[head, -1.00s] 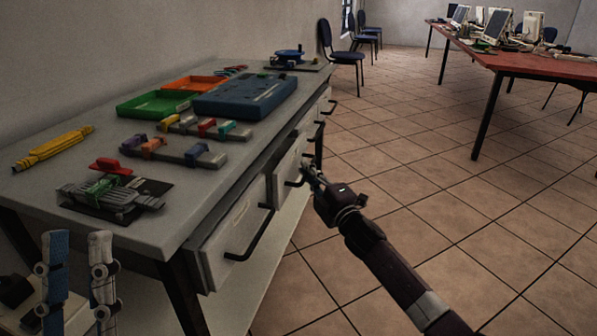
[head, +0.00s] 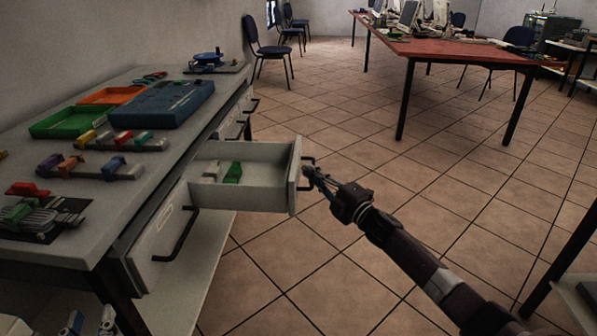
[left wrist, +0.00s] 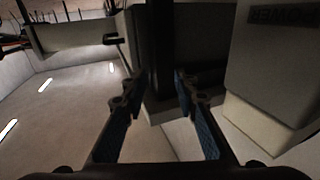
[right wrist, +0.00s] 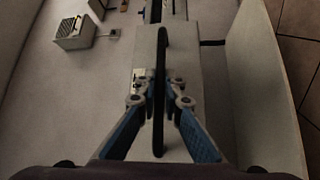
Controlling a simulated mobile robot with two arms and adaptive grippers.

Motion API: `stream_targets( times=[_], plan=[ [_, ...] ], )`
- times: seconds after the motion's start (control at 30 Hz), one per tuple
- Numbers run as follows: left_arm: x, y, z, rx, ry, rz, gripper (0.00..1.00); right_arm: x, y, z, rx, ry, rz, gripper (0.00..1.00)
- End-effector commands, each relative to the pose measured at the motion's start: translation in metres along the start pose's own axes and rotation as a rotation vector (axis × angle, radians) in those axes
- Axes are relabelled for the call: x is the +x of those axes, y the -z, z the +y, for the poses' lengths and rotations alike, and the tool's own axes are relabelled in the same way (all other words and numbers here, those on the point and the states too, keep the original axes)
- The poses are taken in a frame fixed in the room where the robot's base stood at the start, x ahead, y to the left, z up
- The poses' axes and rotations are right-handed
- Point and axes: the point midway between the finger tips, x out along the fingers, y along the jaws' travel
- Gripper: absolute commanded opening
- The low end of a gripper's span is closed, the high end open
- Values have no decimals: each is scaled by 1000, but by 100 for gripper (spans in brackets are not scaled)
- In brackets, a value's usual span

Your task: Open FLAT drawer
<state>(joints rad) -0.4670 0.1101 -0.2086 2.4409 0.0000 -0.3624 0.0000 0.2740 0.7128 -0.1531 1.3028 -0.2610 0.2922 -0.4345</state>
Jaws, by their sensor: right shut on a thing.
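A white drawer (head: 230,203) stands pulled out from the bench; no label on it is readable here. Inside it lie a green block (head: 233,172) and a small pale piece (head: 211,168). My right gripper (head: 314,175) is at the drawer's outer face, shut on its black bar handle (head: 307,179). In the right wrist view, the fingers (right wrist: 160,87) close on both sides of the dark handle (right wrist: 161,50). My left gripper (head: 89,322) is low at the bottom left beside the bench; in the left wrist view its fingers (left wrist: 157,90) are apart and empty.
A nearer drawer (head: 160,235) with a black handle is shut. The grey bench top (head: 120,190) carries a green tray (head: 65,122), an orange tray (head: 110,95), a blue box (head: 163,103) and clamped parts. The tiled floor to the right is open up to a red table (head: 440,48).

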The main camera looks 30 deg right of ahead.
Motion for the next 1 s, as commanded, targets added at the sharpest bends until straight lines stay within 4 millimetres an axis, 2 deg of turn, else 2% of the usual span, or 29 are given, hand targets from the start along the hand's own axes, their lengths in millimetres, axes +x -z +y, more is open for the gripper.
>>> stream_targets(
  times=[0.23, 0.67, 0.7, 0.83, 1.0],
  plan=[
    [-1, -11, -1, 1, 3, -50, 28, -15, -15, 2, -2, 5, -2, 0],
    [-2, -13, -2, 1, 3, -57, 28, -17, -17, 2, -1, 4, -2, 0],
    [-2, -13, -2, 1, 3, -57, 28, -17, -16, 3, -1, 4, -2, 11],
    [-2, -12, -1, 1, 3, -57, 28, -17, -16, 3, -1, 3, -1, 25],
    [-2, -12, -1, 1, 3, -56, 28, -17, -16, 4, -1, 2, -1, 25]
  ],
)
